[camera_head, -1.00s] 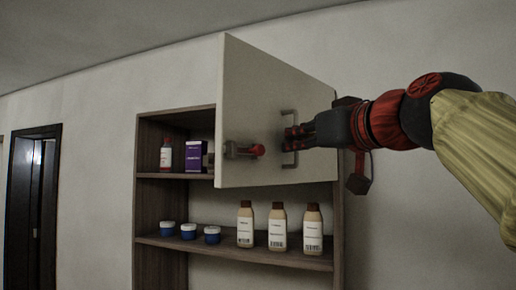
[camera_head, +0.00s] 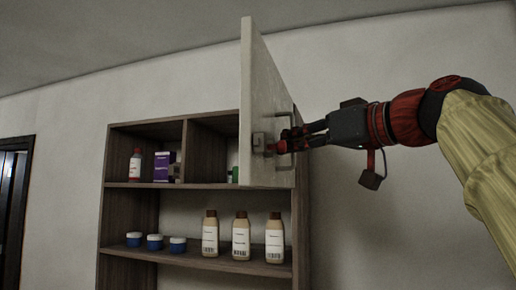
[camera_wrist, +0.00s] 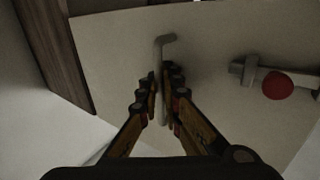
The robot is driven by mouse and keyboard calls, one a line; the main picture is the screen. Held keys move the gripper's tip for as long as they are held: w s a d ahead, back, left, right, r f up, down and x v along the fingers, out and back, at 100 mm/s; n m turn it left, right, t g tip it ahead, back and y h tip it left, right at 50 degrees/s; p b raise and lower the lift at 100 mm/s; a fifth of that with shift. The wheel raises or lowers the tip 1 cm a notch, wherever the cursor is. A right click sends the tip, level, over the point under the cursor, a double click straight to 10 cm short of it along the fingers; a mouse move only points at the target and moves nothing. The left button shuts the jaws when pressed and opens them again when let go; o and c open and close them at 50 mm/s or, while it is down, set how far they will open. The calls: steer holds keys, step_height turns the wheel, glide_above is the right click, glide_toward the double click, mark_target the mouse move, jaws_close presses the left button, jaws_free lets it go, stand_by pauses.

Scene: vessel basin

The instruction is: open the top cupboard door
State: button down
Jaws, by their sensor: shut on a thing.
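The pale top cupboard door (camera_head: 258,105) stands swung well out from the wooden cupboard (camera_head: 119,215) and shows nearly edge-on in the head view. A grey bar handle (camera_head: 291,138) is on its outer face. My gripper (camera_head: 284,144) reaches in from the right and is at the handle. In the wrist view my gripper (camera_wrist: 162,88) has its two fingers closed around the handle (camera_wrist: 168,40), whose bent upper end shows above the fingertips. The door face (camera_wrist: 115,55) fills much of that view. A grey latch with a red knob (camera_wrist: 278,84) is on the door, right of the fingers.
A bottle (camera_head: 135,165), a purple box (camera_head: 166,166) and a partly hidden green item (camera_head: 234,174) stand on the upper shelf. Blue jars (camera_head: 154,242) and brown-capped bottles (camera_head: 241,234) stand below. The wall right of the cupboard is bare.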

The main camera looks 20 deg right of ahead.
steer(key=shift+s+d+f, duration=0.1)
steer(key=shift+s+d, duration=0.15)
steer(key=shift+d, duration=0.2)
steer(key=c, duration=2.3)
jaws_free()
steer(key=shift+s, duration=0.1)
steer(key=shift+v, duration=5.95)
